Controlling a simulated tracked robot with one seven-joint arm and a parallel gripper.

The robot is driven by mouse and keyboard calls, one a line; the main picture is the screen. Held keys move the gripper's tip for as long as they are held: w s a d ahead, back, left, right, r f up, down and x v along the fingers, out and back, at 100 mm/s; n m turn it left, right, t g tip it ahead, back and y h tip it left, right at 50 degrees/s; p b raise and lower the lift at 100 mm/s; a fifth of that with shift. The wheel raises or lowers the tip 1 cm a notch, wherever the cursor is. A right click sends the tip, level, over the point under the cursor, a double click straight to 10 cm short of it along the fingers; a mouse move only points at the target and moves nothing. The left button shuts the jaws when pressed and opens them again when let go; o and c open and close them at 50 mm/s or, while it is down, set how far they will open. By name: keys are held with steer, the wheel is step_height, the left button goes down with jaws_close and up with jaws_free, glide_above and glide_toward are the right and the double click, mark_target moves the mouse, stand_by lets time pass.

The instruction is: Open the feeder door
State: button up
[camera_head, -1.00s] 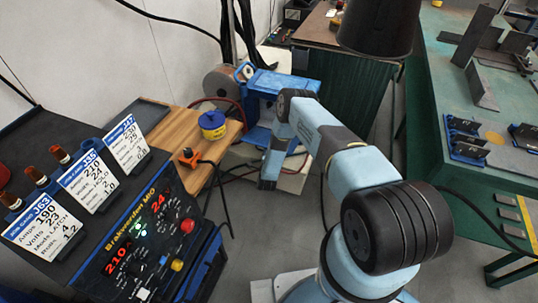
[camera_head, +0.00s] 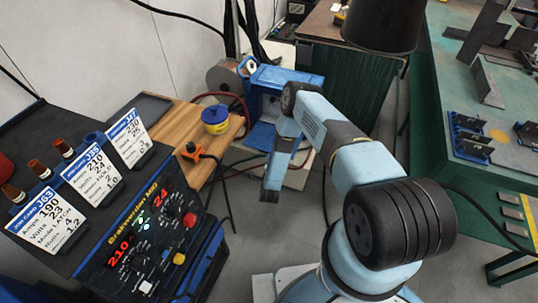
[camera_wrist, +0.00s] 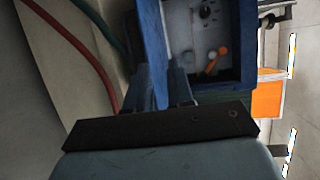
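The wire feeder (camera_head: 285,76) is a blue box with a wire spool (camera_head: 222,74) at its left, on the far side of my arm. In the wrist view its blue frame (camera_wrist: 222,92) surrounds a grey inside with a dark knob and an orange-tipped lever (camera_wrist: 217,58). My gripper (camera_wrist: 160,85) is close against the feeder's left edge. Its two dark fingers stand apart with a blue edge between or just behind them; contact cannot be told. The door itself cannot be made out clearly.
A welding power source (camera_head: 150,235) with number cards stands at left. A wooden bench (camera_head: 180,125) holds a blue-and-yellow tub (camera_head: 215,119). A green table (camera_head: 440,100) with metal parts is at right. Red and dark hoses (camera_wrist: 75,45) run beside the gripper.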

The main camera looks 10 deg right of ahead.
steer(key=s, duration=0.4)
steer(key=shift+s+a+r, duration=0.15)
steer(key=shift+a+r, duration=0.1)
steer(key=shift+r, duration=0.05)
